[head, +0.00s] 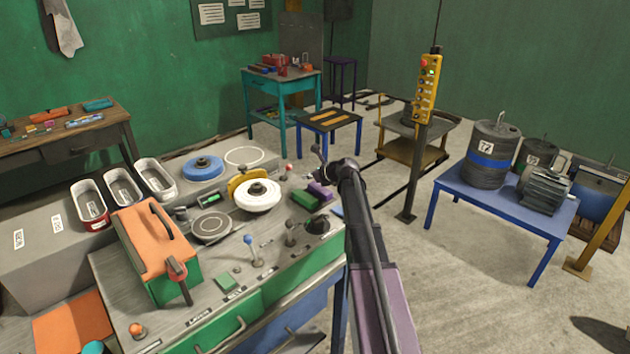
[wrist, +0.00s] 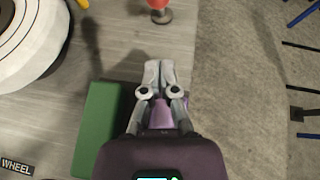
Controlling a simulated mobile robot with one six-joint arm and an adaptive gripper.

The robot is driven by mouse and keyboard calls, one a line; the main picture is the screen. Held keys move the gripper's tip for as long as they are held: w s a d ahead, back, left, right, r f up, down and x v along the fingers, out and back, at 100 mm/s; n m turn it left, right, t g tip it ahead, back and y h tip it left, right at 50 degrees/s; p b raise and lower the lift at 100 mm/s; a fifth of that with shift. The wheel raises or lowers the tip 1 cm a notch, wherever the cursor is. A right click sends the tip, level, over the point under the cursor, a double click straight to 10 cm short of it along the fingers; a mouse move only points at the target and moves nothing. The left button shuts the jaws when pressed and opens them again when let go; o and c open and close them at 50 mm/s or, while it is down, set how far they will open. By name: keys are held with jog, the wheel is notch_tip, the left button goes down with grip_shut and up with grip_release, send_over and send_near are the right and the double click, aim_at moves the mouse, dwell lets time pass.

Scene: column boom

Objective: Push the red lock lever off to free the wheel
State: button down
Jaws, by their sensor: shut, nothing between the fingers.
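A small lever with a red knob (head: 285,170) stands on the grey bench top behind and right of the white wheel (head: 257,195). In the wrist view the red knob (wrist: 159,4) is at the top edge, partly cut off, on a dark round base. The white wheel (wrist: 28,40) fills the upper left there, with a WHEEL label (wrist: 17,166) below it. My gripper (wrist: 160,68) is shut and empty, its fingertips pointing toward the red knob with a gap between. In the head view my gripper (head: 318,173) is right of the lever.
A green block (wrist: 97,130) and a purple block (wrist: 181,104) lie beside and under my gripper. A blue wheel (head: 203,168) lies behind the white one. Knobbed levers (head: 249,240) stand along the bench front. Open floor (wrist: 235,80) lies right of the bench.

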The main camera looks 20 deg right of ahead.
aim_at(286, 172)
jog(key=shift+w+a+r+p, duration=0.1)
jog(key=shift+w+a+p, duration=0.1)
jog(key=shift+w+a, duration=0.35)
jog(key=shift+w+a+r+p, duration=0.15)
jog(key=shift+w+a+p, duration=0.05)
jog(key=shift+w, duration=0.6)
jog(key=shift+w+a+r+p, duration=0.1)
jog(key=shift+w+a+p, duration=0.1)
jog(key=shift+w+a, duration=0.35)
jog(key=shift+w+d, duration=0.15)
jog(key=shift+d, duration=0.1)
